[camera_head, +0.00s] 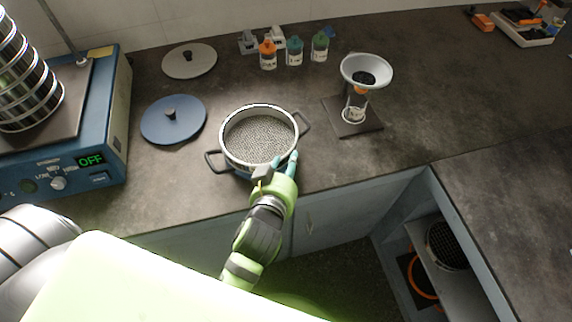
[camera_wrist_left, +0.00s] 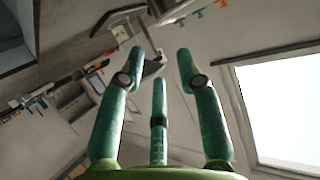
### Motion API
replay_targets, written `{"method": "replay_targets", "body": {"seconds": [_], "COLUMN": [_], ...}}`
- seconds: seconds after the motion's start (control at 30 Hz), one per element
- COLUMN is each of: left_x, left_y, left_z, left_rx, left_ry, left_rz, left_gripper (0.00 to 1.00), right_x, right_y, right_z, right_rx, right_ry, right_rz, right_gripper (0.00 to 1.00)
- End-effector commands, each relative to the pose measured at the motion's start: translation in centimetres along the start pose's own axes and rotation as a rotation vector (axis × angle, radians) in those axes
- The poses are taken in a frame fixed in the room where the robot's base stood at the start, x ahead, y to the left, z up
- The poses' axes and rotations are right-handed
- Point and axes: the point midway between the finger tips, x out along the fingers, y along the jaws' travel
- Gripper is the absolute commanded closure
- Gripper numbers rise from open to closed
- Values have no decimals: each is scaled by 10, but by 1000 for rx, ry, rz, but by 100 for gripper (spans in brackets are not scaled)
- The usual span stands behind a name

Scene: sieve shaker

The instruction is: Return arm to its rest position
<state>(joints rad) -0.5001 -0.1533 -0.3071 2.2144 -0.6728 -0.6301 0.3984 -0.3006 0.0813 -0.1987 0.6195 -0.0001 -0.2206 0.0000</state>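My left gripper (camera_head: 282,163) has teal fingers on a green wrist. In the head view it is at the front right rim of a round metal pan (camera_head: 231,155) with two dark side handles and grey grainy contents. The fingers overlap the rim in the picture; I cannot tell whether they touch it. In the left wrist view the three fingers of the left gripper (camera_wrist_left: 160,58) stand apart with nothing held between them. My right gripper is not in view.
A blue shaker (camera_head: 112,115) reading OFF, with stacked sieves (camera_head: 28,85), stands left. A blue lid (camera_head: 173,130), a grey lid (camera_head: 190,68), several bottles (camera_head: 294,57) and a funnel stand (camera_head: 340,126) are on the dark counter (camera_head: 430,100). An open shelf (camera_head: 465,285) is below right.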

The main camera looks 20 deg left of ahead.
Motion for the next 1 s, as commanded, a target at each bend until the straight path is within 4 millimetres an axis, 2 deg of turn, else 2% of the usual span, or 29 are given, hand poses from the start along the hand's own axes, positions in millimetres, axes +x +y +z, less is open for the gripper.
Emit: {"method": "replay_targets", "body": {"seconds": [0.57, 0.67, 0.77, 0.9, 1.0], "left_x": [-1, -4, -14, -37, -54], "left_y": [-2, -16, -37, -58, -66], "left_z": [2, 18, 45, 82, 99], "left_rx": [1, 9, 28, 67, 99], "left_ry": [-12, -88, -235, -450, -571], "left_rz": [-3, -19, -29, -3, 30], "left_gripper": [65, 65, 65, 65, 65], "right_x": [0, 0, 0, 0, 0], "right_y": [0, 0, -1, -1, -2], "right_z": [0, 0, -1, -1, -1], "right_rx": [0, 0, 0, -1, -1], "right_ry": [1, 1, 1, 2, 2], "right_rz": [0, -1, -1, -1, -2], "right_gripper": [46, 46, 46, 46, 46]}}
